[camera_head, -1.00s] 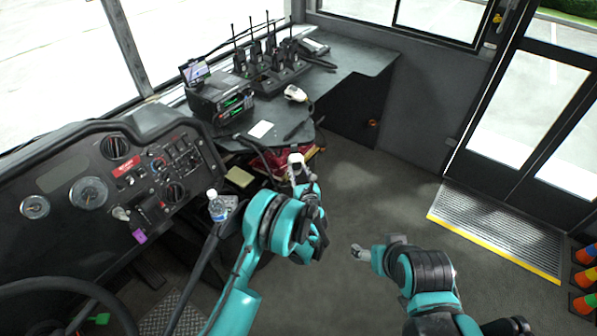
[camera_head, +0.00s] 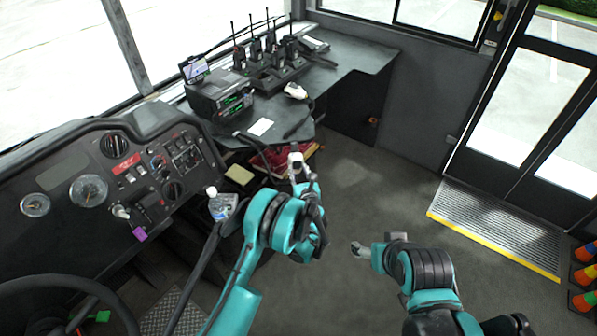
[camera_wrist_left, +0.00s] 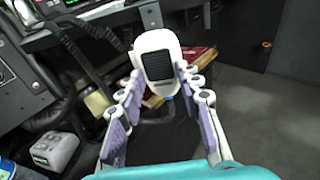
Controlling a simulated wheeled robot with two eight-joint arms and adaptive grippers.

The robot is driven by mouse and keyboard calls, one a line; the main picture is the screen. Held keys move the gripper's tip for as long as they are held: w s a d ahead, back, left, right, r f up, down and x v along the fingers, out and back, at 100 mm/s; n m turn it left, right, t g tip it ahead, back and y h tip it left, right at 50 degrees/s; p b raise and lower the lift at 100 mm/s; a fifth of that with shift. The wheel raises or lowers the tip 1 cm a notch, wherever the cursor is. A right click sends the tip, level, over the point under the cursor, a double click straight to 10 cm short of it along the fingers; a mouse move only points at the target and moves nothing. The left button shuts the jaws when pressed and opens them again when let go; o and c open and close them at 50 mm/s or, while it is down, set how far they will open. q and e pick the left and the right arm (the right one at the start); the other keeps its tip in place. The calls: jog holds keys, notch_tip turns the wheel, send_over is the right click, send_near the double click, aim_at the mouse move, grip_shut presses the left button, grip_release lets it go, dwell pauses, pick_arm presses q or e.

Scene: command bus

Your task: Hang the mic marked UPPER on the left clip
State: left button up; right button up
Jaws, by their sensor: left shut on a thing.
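My left gripper (camera_head: 297,178) is shut on a white mic (camera_wrist_left: 160,62) with a dark grille, just in front of the desk's near edge. The held mic also shows in the head view (camera_head: 296,160). A second white mic (camera_head: 295,91) lies on the desk with a dark cord. No UPPER marking is readable on either mic, and I cannot make out the left clip. My right gripper (camera_head: 364,251) is over the floor to the right, apart from the mics. Its finger opening is unclear.
The desk (camera_head: 355,62) carries a radio unit (camera_head: 220,95), several handheld radios in a charger (camera_head: 270,75) and a white card (camera_head: 261,127). A dark coiled cord (camera_wrist_left: 85,28) hangs at the desk edge. The dashboard (camera_head: 60,178) is at left. The aisle floor is clear.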

pick_arm(q)
jog(key=o, duration=1)
jog(key=shift+c, duration=0.2)
jog(key=v, duration=0.8)
jog(key=s+a+r+n+g, duration=0.3)
jog(key=s+a+r+n, duration=0.1)
jog(key=a+r+n, duration=0.4)
jog(key=s+a+r+n+g, duration=0.2)
jog(key=s+a+r+n, duration=0.1)
jog(key=a+r+n, duration=0.45)
jog(key=s+a+r+n+g+h, duration=0.1)
jog(key=s+a+n+g, duration=0.1)
jog(key=s+n, duration=0.7)
jog(key=s+a+r+n+g+h, duration=0.1)
jog(key=s+n+h, duration=0.1)
jog(key=s+n, duration=0.7)
jog(key=s, duration=0.8)
jog(key=shift+s+a+r+g+h, duration=0.3)
jog(key=shift+a+g, duration=0.1)
